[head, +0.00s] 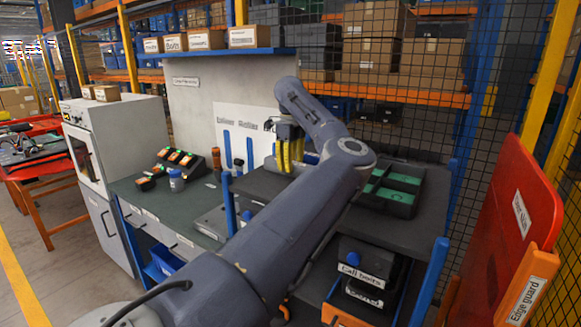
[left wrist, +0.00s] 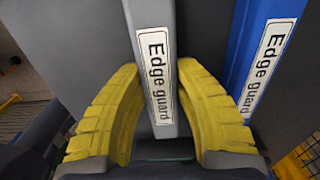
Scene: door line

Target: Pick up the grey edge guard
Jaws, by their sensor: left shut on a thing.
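The grey edge guard (left wrist: 149,18) is a flat strip with a white "Edge guard" label, seen in the left wrist view between the yellow fingers of my left gripper (left wrist: 158,72). The gripper is shut on it. In the head view my left gripper (head: 287,160) is at the back of the dark bench, in front of the white panel, and I cannot make out the grey guard there. A blue edge guard (left wrist: 254,50) with the same label stands to the right in the left wrist view. My right gripper is not in view.
An orange edge guard (head: 528,288) is beside a red panel (head: 505,225) at the right.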

